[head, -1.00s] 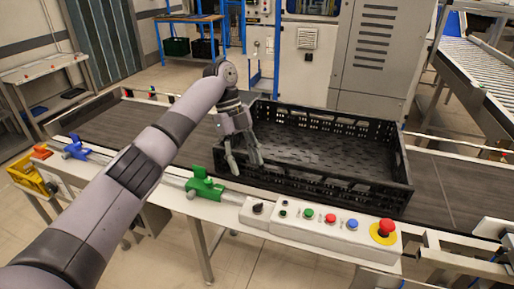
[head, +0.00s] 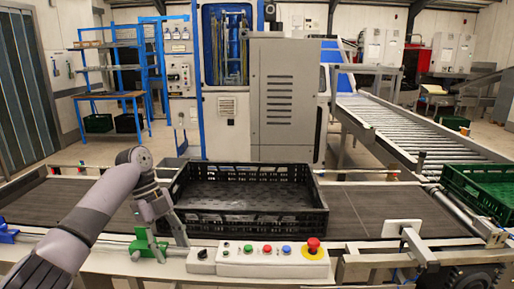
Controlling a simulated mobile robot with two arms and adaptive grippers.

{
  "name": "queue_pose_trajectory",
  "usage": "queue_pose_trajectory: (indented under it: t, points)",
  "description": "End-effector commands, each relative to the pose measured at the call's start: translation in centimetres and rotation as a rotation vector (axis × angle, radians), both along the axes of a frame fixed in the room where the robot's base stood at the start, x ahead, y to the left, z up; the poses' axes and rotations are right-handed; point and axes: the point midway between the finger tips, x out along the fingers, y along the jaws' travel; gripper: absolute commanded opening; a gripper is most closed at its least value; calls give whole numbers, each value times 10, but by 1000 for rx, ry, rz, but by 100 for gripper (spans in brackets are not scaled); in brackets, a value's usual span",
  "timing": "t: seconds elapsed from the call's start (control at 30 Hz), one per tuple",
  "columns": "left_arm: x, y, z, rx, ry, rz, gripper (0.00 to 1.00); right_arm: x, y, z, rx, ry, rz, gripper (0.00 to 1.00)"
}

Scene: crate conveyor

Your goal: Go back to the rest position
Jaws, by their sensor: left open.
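My left gripper (head: 168,246) hangs at the front left corner of the black crate, its fingers pointing down and apart, with nothing seen between them. It is just above the conveyor's front edge, beside the green clamp (head: 146,245). Whether it touches the crate I cannot tell. The black crate (head: 250,224) sits upright on the dark conveyor belt (head: 352,212) and looks empty. My right gripper is not in view.
A button panel (head: 258,262) with a red emergency stop (head: 313,245) runs along the front edge. A green crate (head: 482,187) is at the right. A grey machine cabinet (head: 284,100) and a roller conveyor (head: 408,128) stand behind the belt.

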Motion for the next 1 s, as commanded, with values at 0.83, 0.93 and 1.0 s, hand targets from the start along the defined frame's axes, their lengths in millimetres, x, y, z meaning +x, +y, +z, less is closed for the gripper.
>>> queue_pose_trajectory:
  t: [0.83, 0.93, 1.0]
  points:
    - [-16, -5, -271, 141, 92, 697, 48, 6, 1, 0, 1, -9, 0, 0]
    - [-44, 0, -343, 189, 107, 877, 48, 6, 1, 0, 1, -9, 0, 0]
    - [-69, 5, -390, 222, 110, 997, 48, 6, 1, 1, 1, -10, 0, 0]
